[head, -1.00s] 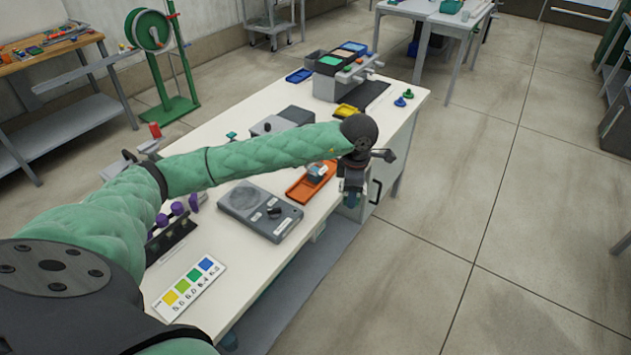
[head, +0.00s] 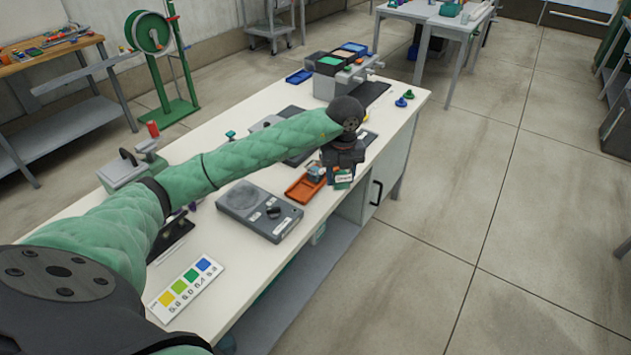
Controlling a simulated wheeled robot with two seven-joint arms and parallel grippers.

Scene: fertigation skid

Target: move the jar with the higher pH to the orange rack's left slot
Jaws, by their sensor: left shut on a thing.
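The orange rack (head: 303,191) lies on the white bench near its right edge. A jar with a grey-blue top (head: 316,171) is at the rack's far right end; I cannot tell which slot it is in. My left gripper (head: 342,166) is just right of the rack, shut on a small green jar (head: 343,179) with a white label, held near the bench edge. The label is too small to read. The gripper partly hides the jar. My right gripper is not in view.
A grey meter (head: 259,209) and a pH colour chart (head: 185,287) lie on the bench (head: 225,262). My left arm hides part of a dark rack (head: 172,237). Floor to the right is clear.

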